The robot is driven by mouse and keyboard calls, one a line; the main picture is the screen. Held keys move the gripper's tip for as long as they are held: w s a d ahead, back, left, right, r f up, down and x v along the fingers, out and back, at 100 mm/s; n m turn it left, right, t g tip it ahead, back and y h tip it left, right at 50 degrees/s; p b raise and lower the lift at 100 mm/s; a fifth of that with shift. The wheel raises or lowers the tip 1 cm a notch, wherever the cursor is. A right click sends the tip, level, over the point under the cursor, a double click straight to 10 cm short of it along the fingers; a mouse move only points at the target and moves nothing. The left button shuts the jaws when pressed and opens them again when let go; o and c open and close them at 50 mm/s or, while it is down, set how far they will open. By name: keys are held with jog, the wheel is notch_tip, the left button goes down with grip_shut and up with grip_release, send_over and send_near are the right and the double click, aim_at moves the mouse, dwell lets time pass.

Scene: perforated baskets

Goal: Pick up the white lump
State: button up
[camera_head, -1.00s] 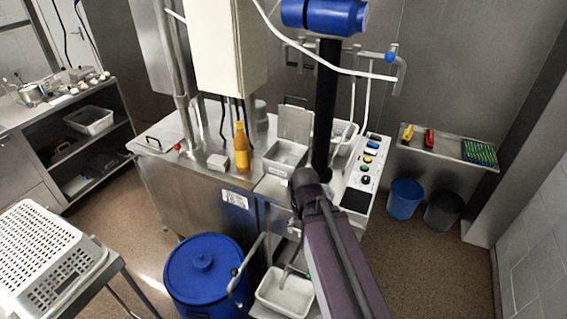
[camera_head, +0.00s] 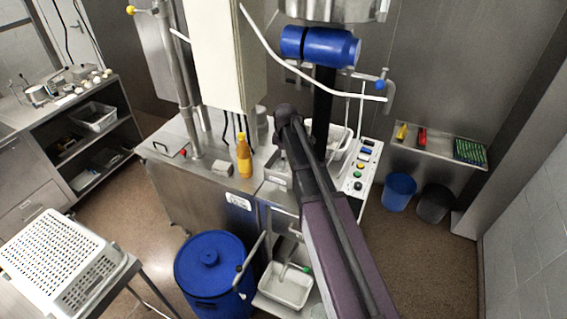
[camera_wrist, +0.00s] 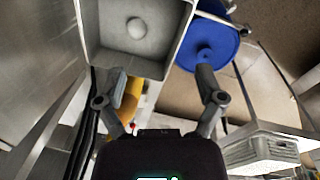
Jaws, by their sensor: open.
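A pale, rounded white lump (camera_wrist: 137,27) lies inside a square grey metal tray (camera_wrist: 182,62) at the top of the wrist view. The tray also shows in the head view (camera_head: 277,180), set into the steel machine and partly behind my arm; the lump cannot be made out there. My gripper (camera_wrist: 161,82) is open and empty, its two fingers spread wide. In the wrist view the fingertips lie below the tray's near edge in the picture, apart from the lump.
An orange bottle (camera_head: 243,157) stands left of the tray, also seen beside my left finger in the wrist view (camera_wrist: 128,100). A small beige block (camera_head: 222,170) is near it. A blue barrel (camera_head: 212,265) and white perforated basket (camera_head: 62,255) are lower left. A white cable hangs above.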

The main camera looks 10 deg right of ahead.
aim_at(282, 168)
jog(key=w+r+n, duration=0.1)
jog(key=w+r+n+p, duration=0.1)
jog(key=w, duration=0.1)
jog(key=shift+w, duration=0.15)
jog(key=shift+f, duration=0.15)
jog(key=f+b, duration=0.5)
jog(key=w+f+b, duration=0.1)
jog(key=f+b, duration=0.2)
jog(key=shift+f, duration=0.15)
dwell(0.5)
jog(key=shift+f+b, duration=0.1)
jog(key=shift+b, duration=0.25)
jog(key=shift+w+f+b, duration=0.15)
jog(key=shift+f+b, duration=1.1)
jog(key=shift+w+f+b, duration=0.15)
jog(key=shift+f+b, duration=1.1)
jog(key=c, duration=1.2)
